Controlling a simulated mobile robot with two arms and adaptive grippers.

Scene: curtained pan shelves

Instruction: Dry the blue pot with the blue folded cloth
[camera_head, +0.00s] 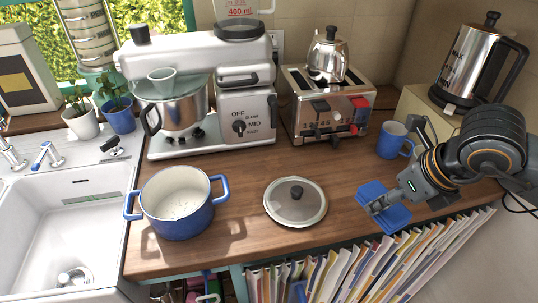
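The blue pot (178,222) stands upright on the wooden counter beside the sink, open at the top, with a pale inside and two blue side handles. A round glass lid (295,203) with a dark knob lies flat to its right. The blue folded cloth (397,217) is at the counter's front edge, farther right. My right gripper (375,207) reaches in from the right and appears closed on the cloth, its fingers across the cloth's middle and partly hiding it. The cloth is apart from the pot. My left gripper is not in view.
A white sink (66,235) is at the left. A stand mixer (205,90), a toaster (328,115) and a kettle (478,62) stand along the back. A blue mug (392,140) is behind my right gripper. Books (340,275) fill the shelf below.

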